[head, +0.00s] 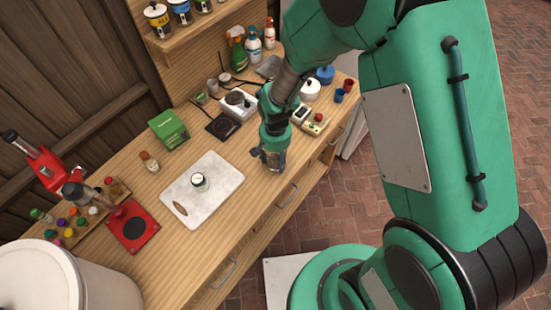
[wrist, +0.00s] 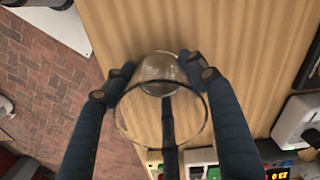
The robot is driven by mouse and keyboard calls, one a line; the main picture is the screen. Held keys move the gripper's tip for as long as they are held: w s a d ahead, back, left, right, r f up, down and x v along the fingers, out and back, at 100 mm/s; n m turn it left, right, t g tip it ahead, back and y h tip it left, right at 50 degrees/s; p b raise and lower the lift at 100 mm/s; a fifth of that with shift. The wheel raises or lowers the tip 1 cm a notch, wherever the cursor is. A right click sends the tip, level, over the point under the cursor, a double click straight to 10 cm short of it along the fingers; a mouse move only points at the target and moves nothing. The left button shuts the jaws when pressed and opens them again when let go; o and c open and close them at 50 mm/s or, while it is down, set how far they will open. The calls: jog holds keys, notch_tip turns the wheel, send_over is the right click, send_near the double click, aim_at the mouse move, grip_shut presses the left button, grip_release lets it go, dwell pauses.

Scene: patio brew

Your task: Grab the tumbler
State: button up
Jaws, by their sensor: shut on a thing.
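The tumbler (wrist: 138,110) is a clear, colourless glass in the wrist view, with its round rim toward the camera. My gripper (wrist: 160,74) has its dark fingers on both sides of the glass, shut on it near its far end. A third dark finger part shows through and below the glass. In the head view my gripper (head: 271,158) is low over the right front part of the wooden bench, and its fingers mostly hide the tumbler. I cannot tell whether the glass touches the bench top.
The wooden bench (head: 225,235) has a white cutting board (head: 222,172) with a small jar (head: 199,181) left of my gripper. A small device with a red knob (head: 316,124) and a white scale (head: 238,106) stand behind. The bench's front edge is close.

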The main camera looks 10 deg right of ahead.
jog(key=shift+r, duration=0.4)
notch_tip(320, 180, up, 3)
jog(key=shift+r+p, duration=0.1)
jog(key=shift+p, duration=0.35)
jog(key=s+d+r+p, duration=0.1)
jog(key=s+d, duration=0.3)
jog(key=s, duration=1.1)
jog(key=shift+s+d, duration=0.2)
